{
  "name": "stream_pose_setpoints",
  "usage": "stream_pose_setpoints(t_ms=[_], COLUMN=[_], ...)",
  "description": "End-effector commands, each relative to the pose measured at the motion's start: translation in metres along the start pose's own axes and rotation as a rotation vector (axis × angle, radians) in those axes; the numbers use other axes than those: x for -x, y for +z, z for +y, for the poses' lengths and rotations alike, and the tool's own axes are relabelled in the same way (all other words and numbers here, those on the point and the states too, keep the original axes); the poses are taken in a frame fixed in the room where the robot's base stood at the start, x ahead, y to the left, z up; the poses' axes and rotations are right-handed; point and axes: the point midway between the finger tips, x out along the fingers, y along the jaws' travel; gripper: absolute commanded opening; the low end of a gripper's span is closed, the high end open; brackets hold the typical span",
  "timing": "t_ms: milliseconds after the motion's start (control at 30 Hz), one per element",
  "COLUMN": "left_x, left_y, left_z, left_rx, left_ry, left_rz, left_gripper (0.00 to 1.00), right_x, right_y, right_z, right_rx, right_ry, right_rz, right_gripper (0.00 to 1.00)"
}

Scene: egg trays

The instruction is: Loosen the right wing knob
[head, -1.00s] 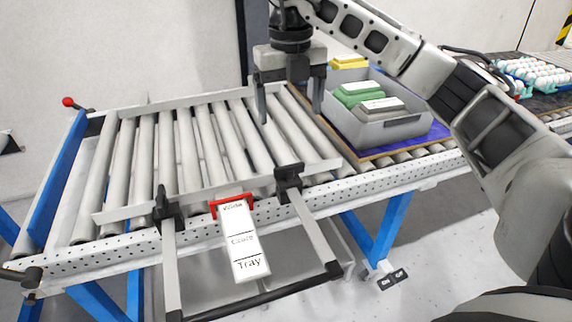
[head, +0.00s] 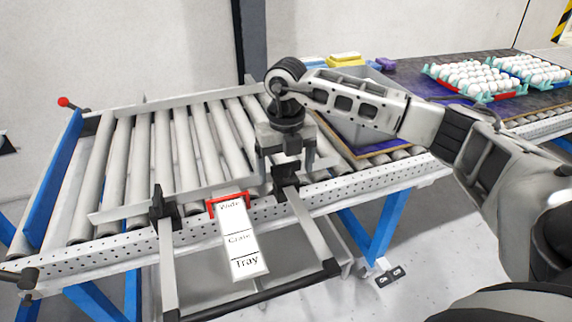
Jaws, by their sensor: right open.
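The right wing knob (head: 287,178) is part of a black clamp on the conveyor's front rail, at the right guide bar. My right gripper (head: 286,163) is directly above and at this clamp, pointing down. Its jaws are open, with one finger on each side of the black clamp. I cannot tell whether the fingers touch it, and the knob's top is partly hidden by the gripper. The left wing knob (head: 160,206) is on a matching black clamp farther left on the rail. My left gripper is not in view.
A white label plate (head: 241,242) with a red holder hangs between the two clamps. A grey crate (head: 365,132) stands behind my right arm. Egg trays (head: 475,78) stand on the dark surface at the far right. The rollers on the left are empty.

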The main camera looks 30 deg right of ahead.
Motion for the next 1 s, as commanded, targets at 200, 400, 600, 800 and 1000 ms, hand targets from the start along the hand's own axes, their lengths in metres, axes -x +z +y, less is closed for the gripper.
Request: stream_pose_setpoints(t_ms=[200,400,600,800,1000], left_x=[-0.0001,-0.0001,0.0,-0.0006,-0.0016], left_y=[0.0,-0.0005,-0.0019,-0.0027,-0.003], left_z=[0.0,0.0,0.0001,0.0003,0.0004], left_rx=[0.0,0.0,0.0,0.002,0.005], left_ry=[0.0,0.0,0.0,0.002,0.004], left_rz=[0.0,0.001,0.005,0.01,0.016], left_gripper=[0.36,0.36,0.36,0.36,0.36], right_x=[0.0,0.0003,0.0003,0.0002,0.0002], right_y=[-0.0001,-0.0001,0.0,0.0002,0.0004], right_z=[0.0002,0.0002,0.0002,0.0002,0.0001], right_rx=[0.0,0.0,0.019,0.1,0.253], right_ry=[0.0,0.0,0.0,-0.001,-0.001], right_rz=[0.001,0.001,0.001,0.002,0.002], right_gripper=[0.67,0.39,0.39,0.39,0.39])
